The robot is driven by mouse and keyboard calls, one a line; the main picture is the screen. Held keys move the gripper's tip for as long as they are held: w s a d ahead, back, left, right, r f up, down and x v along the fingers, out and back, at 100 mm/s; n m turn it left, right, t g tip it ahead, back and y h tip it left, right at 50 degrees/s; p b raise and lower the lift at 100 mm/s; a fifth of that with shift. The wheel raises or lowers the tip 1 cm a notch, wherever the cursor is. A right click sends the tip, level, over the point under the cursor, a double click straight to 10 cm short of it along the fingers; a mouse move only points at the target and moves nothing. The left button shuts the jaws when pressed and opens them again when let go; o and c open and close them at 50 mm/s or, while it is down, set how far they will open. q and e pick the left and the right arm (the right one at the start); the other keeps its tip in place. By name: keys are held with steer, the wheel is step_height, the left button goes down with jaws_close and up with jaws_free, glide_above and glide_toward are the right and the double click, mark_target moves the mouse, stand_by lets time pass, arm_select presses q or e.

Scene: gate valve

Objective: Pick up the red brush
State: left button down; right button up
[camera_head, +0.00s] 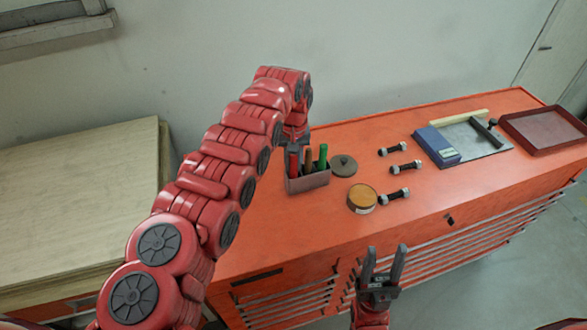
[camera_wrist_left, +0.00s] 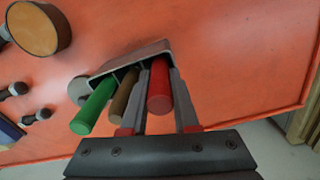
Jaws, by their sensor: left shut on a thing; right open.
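The red brush (camera_wrist_left: 160,88) stands in a grey holder (camera_head: 307,182) on the orange cabinet, beside a brown brush (camera_head: 308,161) and a green brush (camera_head: 323,157). In the left wrist view only its red handle shows; its lower end is hidden in the holder (camera_wrist_left: 134,56). My left gripper (camera_head: 297,147) is over the holder, shut on the red handle, with one finger on each side of it (camera_wrist_left: 160,100). My right gripper (camera_head: 383,262) is open and empty in front of the cabinet's front edge.
On the orange cabinet top (camera_head: 260,220) are a dark round lid (camera_head: 343,165), a round tin (camera_head: 361,198), several bolts (camera_head: 405,167), a blue box (camera_head: 436,145) and a dark red tray (camera_head: 545,132). A wooden table (camera_head: 80,190) stands at the left.

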arm_select(q)
steer(key=shift+r+b, duration=0.5)
steer(key=shift+r, duration=0.05)
step_height(320, 180, up, 3)
steer(key=shift+d+f+b, duration=0.1)
steer(key=shift+f+b, duration=0.1)
steer(key=shift+b, duration=0.55)
step_height(320, 180, up, 3)
steer(key=shift+f+p, duration=0.1)
steer(key=shift+p, duration=0.2)
steer(key=shift+r, duration=0.4)
steer(key=shift+r+p, duration=1.3)
steer(key=shift+r, duration=0.1)
